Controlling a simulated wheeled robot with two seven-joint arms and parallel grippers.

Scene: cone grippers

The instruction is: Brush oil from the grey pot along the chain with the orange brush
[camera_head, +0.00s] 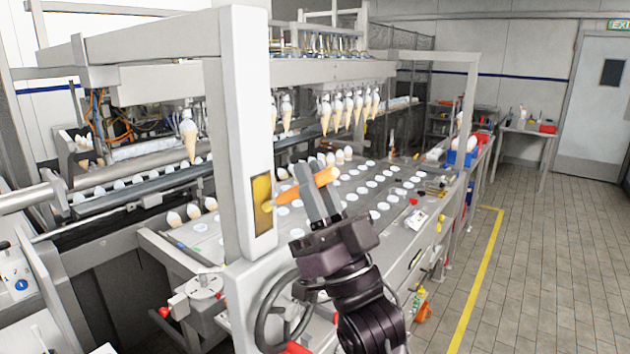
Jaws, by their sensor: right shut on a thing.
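My right gripper (315,192) reaches up from the bottom middle, in front of the white machine. It is shut on the orange brush (288,195). The brush lies across the fingers, tilted, with its right end higher. Its left, yellowish end points toward the machine's white upright post (240,130) and overlaps the post's amber panel in the picture; I cannot tell whether it touches. I cannot make out the grey pot or the chain. My left gripper is not in view.
A tray table (345,235) with rows of white discs lies behind the gripper. Cones (188,135) hang from the machine. A handwheel (262,318) stands low beside my arm. The tiled floor (540,260) at right is clear.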

